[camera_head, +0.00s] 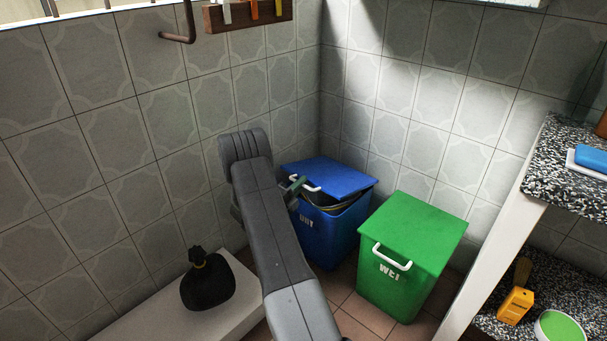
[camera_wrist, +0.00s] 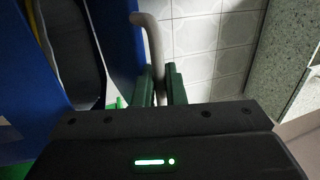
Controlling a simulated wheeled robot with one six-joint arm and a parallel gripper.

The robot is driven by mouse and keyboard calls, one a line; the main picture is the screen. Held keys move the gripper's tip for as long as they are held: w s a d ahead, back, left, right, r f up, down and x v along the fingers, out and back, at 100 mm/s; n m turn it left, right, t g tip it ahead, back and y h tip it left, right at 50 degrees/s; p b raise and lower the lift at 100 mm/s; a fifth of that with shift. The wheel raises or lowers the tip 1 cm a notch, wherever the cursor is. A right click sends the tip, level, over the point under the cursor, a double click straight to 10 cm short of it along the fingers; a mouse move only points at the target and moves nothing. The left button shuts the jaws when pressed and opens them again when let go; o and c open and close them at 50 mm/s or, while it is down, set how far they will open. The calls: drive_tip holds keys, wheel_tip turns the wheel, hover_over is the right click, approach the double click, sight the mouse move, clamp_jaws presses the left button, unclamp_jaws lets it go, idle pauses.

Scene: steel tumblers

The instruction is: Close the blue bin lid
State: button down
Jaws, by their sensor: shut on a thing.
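The blue bin (camera_head: 330,240) stands in the tiled corner. Its blue lid (camera_head: 338,174) is partly raised, with a dark gap and a liner edge showing between lid and bin. A white handle (camera_head: 312,188) is on the lid's front edge. My gripper (camera_head: 297,185) is at the left part of this handle, partly hidden by my arm. In the wrist view my gripper's green fingers (camera_wrist: 160,88) are shut on the pale handle (camera_wrist: 153,40), with the blue lid (camera_wrist: 122,40) beside it and the open bin's dark inside to the left.
A green bin (camera_head: 405,265) with its lid down stands close on the right. A black bottle-like object (camera_head: 207,282) sits on a white ledge at left. A speckled shelf unit (camera_head: 560,165) is at the right. Tiled walls close the corner behind.

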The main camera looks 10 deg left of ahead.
wheel_tip(320, 180, down, 9)
drive_tip(key=t+h, duration=0.1)
drive_tip(key=t, duration=0.1)
drive_tip(key=shift+s+a+t+h, duration=0.3)
drive_tip(key=shift+s+h, duration=0.1)
drive_tip(key=shift+s, duration=0.05)
drive_tip(key=c, duration=1.7)
unclamp_jaws()
drive_tip(key=shift+c, duration=0.2)
wheel_tip(320, 180, up, 10)
drive_tip(key=p, duration=0.4)
